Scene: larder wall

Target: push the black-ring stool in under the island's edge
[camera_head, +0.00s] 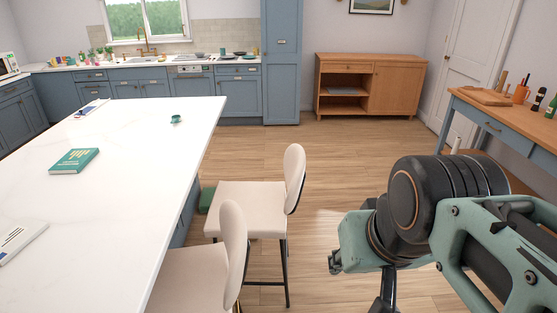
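Two cream stools with rounded backs stand along the right side of the white island (140,135). The farther stool (240,196) has dark legs and a dark footrest bar low down. Its seat's left edge is close to the island's side, and its back stands out to the right. The nearer stool (190,280) is cut off by the bottom edge, with a small gold-coloured bit showing low by its leg. I cannot see either foot ring whole. My arm fills the lower right, apart from the stools in the picture. My gripper's fingers do not show.
A green object (207,199) sits low between the island and the farther stool. Books (75,160) and a small green cup (176,119) lie on the island. A wooden sideboard (368,85) and a side table (505,122) stand beyond. The wooden floor (335,160) between is clear.

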